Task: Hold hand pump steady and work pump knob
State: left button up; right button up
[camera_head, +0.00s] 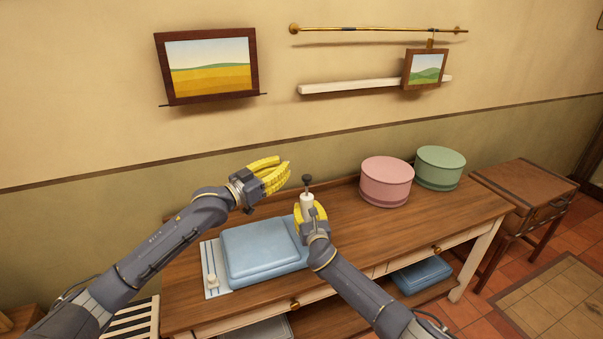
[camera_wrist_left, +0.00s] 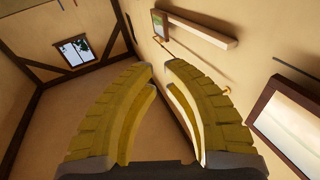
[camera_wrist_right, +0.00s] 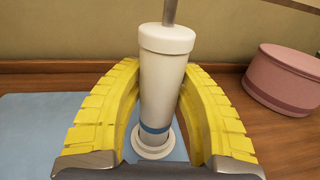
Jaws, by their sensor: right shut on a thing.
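The white hand pump (camera_head: 306,200) stands upright above the table, with a dark knob (camera_head: 307,180) on a thin rod at its top. My right gripper (camera_head: 311,213) is shut around the pump's body. The right wrist view shows the white barrel (camera_wrist_right: 163,85) between the yellow fingers, with a blue band and round foot low down. I cannot tell whether the foot rests on anything. My left gripper (camera_head: 284,175) is in the air, left of and slightly above the knob. Its fingers are partly apart and empty; the left wrist view shows a gap between the tips (camera_wrist_left: 160,67).
Pink (camera_head: 386,182) and green (camera_head: 440,167) round boxes stand behind right. The table between pump and boxes is clear.

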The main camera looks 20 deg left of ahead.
pick_arm(q)
jog(key=shift+m+h, duration=0.3)
jog(key=w+r, duration=0.1)
jog(key=r, duration=0.2)
jog(key=w+r, duration=0.1)
jog(key=r, duration=0.2)
jog(key=w+r, duration=0.1)
jog(key=r, duration=0.2)
jog(key=shift+w+d, duration=0.15)
jog(key=shift+w, duration=0.15)
grip_shut()
jog(key=w+r+g, duration=0.2)
jog(key=w+r, duration=0.2)
jog(key=r, duration=0.3)
jog(key=m+g+y, duration=0.2)
jog(key=m+g, duration=0.1)
jog(key=g, duration=0.6)
send_over(307, 176)
jog(key=f, duration=1.6)
jog(key=shift+s, duration=0.2)
notch_tip(307, 176, down, 2)
jog(key=shift+f, duration=0.1)
jog(key=shift+w+f, duration=0.1)
jog(key=shift+f, duration=0.75)
jog(key=shift+f, duration=0.1)
